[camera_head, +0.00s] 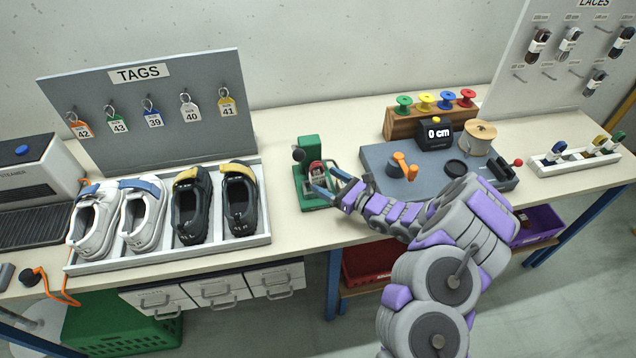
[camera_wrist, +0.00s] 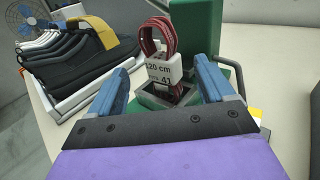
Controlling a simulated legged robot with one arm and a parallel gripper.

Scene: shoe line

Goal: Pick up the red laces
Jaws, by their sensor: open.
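In the wrist view my gripper (camera_wrist: 168,84) has one finger left and one right of the bundle, with gaps between. Contact does not show.
A white tray (camera_head: 262,240) of white and black shoes lies to the left, under a TAGS board (camera_head: 140,95). A grey station (camera_head: 375,160) with a "0 cm" display (camera_head: 437,134) and spools is to the right. A lace rack (camera_head: 550,165) stands farther right.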

